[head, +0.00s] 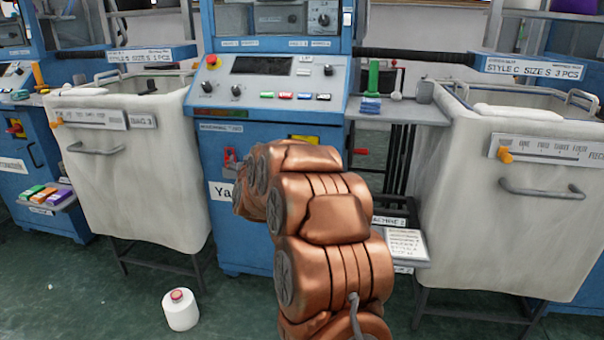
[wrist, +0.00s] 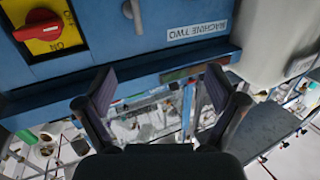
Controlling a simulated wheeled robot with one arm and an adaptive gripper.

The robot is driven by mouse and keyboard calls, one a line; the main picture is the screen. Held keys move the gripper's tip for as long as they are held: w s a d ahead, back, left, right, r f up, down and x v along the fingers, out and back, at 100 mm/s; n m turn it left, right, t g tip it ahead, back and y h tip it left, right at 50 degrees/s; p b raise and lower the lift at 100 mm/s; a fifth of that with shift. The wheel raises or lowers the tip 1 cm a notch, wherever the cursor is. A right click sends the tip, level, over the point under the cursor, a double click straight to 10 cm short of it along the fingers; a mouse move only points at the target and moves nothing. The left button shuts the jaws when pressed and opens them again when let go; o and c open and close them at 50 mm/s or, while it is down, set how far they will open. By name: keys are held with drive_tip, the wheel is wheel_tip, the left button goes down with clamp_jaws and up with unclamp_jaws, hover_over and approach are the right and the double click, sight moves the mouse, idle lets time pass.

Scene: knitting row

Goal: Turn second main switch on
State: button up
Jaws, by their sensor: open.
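In the wrist view, the red rotary main switch (wrist: 38,29) sits on a yellow plate at the top left, on the blue machine front. Its handle lies nearly level across the picture, with ON lettering below it. A label reading MACHINE TWO (wrist: 198,30) is to its right. My gripper (wrist: 160,85) is open and empty, its two fingers apart, below and right of the switch and not touching it. In the head view, my copper arm covers most of that machine's lower front; a yellow patch (head: 303,139) shows above it, and my gripper is hidden.
The control panel (head: 270,85) is above my arm. Fabric bins stand left (head: 130,165) and right (head: 510,205). Another machine at far left has a red and yellow switch (head: 15,128). A small shelf (head: 405,108) juts out right.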

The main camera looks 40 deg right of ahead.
drive_tip(key=s+d+f+m+g+h+b, duration=0.1)
drive_tip(key=s+d+f+h+b, duration=0.15)
drive_tip(key=d, duration=0.25)
drive_tip(key=s+d+f+m+h+b, duration=0.1)
drive_tip(key=d+f+m+h+b, duration=0.1)
drive_tip(key=d+h, duration=0.25)
drive_tip(key=s+d+f+m+g+h+b, duration=0.1)
drive_tip(key=s+d+f+h+b, duration=0.15)
drive_tip(key=d, duration=0.25)
drive_tip(key=shift+y, duration=0.35)
drive_tip(key=shift+b+x, duration=1.4)
drive_tip(key=shift+x, duration=2.75)
drive_tip(key=shift+a+r, duration=0.1)
drive_tip(key=shift+r, duration=0.1)
drive_tip(key=c, duration=1.1)
drive_tip(key=shift+c, duration=0.2)
